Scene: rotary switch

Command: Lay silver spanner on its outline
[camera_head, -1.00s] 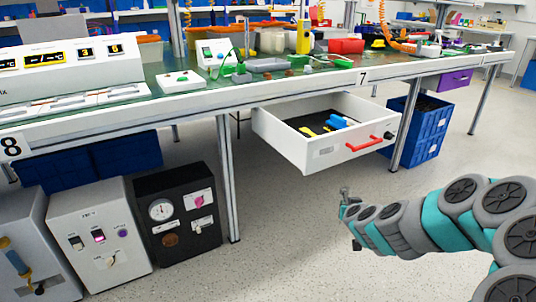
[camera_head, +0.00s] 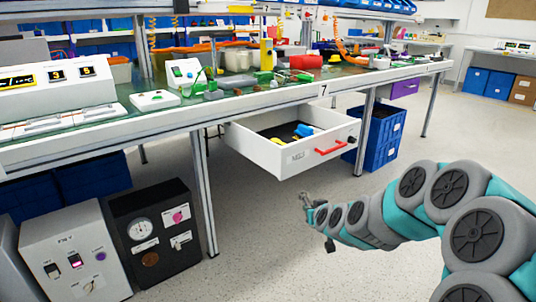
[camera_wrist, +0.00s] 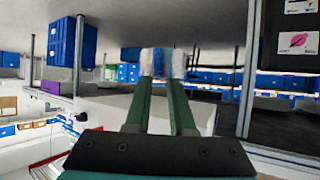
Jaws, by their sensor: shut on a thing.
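My gripper (camera_head: 308,202) is out over the open floor, in front of and below the open drawer, well apart from it. In the wrist view, the two dark green fingers (camera_wrist: 162,105) are close together on a silver-grey piece (camera_wrist: 163,62) at their tips; it fits the silver spanner, but its full shape does not show. The white drawer (camera_head: 275,150) hangs open under the bench. It has a dark lining with blue and yellow items (camera_head: 304,130) on it. I cannot make out a spanner outline in it.
The drawer's red handle (camera_head: 331,148) faces the aisle. A blue crate (camera_head: 383,140) stands behind it, right of the drawer. A bench leg (camera_head: 203,190) and a black gauge box (camera_head: 155,238) stand to the left. Floor between drawer and arm is clear.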

